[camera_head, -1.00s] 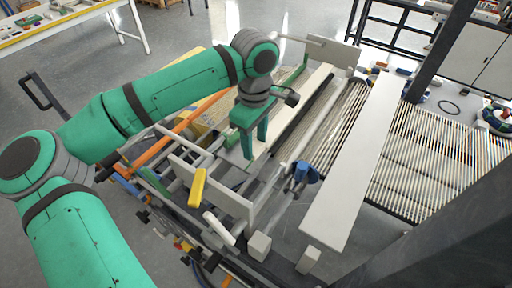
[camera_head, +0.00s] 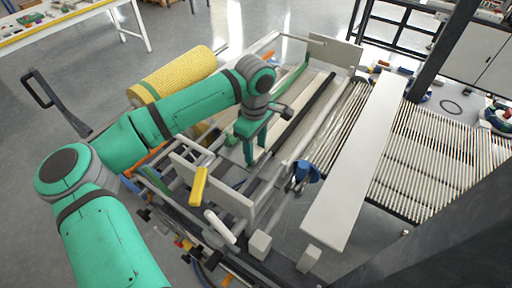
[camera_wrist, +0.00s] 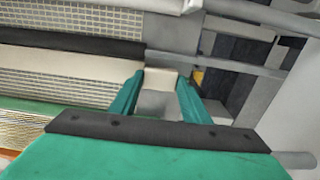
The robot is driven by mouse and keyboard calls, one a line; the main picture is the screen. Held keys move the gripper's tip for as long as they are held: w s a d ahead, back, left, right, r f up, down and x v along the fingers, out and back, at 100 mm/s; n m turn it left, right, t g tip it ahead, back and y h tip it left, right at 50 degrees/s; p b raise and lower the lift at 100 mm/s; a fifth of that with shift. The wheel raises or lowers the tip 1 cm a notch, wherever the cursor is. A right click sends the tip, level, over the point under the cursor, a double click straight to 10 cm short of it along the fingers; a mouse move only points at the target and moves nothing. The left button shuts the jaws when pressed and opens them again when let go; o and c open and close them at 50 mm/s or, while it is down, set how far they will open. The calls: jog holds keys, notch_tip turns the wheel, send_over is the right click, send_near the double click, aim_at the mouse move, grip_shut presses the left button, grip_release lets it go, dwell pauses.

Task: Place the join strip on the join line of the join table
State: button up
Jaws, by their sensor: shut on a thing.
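My gripper (camera_head: 250,158) is shut with its fingers pointing down over the near end of the join table (camera_head: 230,200). In the wrist view my gripper (camera_wrist: 158,105) has a pale grey-white piece between its two fingers, which appears to be an end of the join strip. A long cream strip (camera_head: 295,100), probably the join strip, runs away from my gripper. It lies beside a black bar (camera_head: 308,107), and the two look parallel. The strip also shows in the wrist view (camera_wrist: 70,65). Whether the strip touches the table, and the join line itself, I cannot tell.
A yellow mesh roll (camera_head: 172,80) lies left of the table, behind my arm. A long white board (camera_head: 355,165) and a slatted mesh bed (camera_head: 430,150) stand at the right. A yellow handle (camera_head: 199,187) sticks up near the front. Upright plates (camera_head: 335,52) stand at the table's far end.

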jog(key=o, duration=1.1)
jog(key=shift+a, duration=0.1)
jog(key=shift+r, duration=0.1)
notch_tip(320, 180, up, 12)
jog(key=shift+f, duration=0.1)
jog(key=shift+d, duration=0.2)
jog(key=shift+a, duration=0.15)
